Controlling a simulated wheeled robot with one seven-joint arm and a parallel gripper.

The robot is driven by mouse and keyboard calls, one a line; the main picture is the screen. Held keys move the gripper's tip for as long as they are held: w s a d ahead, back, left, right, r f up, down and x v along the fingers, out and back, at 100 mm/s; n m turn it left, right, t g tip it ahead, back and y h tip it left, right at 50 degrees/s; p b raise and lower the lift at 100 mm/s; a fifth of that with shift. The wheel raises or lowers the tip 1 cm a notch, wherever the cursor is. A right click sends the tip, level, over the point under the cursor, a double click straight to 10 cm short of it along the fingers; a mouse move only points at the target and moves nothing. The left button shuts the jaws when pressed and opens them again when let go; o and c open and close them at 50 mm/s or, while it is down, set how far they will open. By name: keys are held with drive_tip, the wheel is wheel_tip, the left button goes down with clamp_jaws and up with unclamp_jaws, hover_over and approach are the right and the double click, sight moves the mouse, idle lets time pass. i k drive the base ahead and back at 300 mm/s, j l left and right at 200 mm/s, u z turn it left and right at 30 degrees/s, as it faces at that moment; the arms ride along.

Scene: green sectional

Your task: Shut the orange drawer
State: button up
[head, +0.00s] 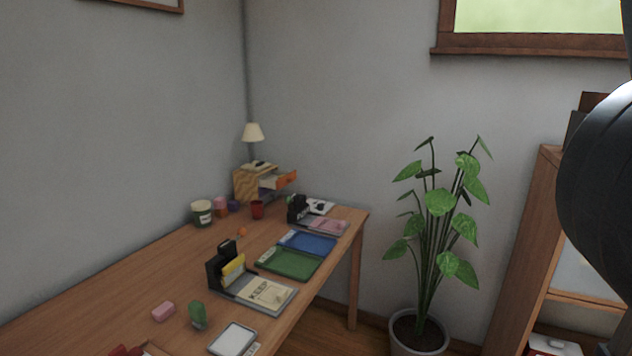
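The orange drawer (287,179) sticks out to the right of a small wooden box (245,185) at the far corner of the wooden table (125,290). It is pulled open, with its orange front apart from the box. Its inside is too small to make out. My gripper is not in view. A dark rounded part of my own body fills the right edge of the view, far nearer than the drawer.
A lamp (253,132) stands by the box. A red cup (257,210), a green tray (290,264) and a blue tray (308,243) lie nearer. A potted plant (440,203) and a wooden shelf (520,250) stand right of the table.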

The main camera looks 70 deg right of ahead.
sight(270, 179)
drive_tip(key=z, duration=1.55)
drive_tip(key=i+z, duration=0.5)
drive_tip(key=i, duration=1.5)
drive_tip(key=i+j, duration=0.05)
drive_tip(key=j, duration=0.05)
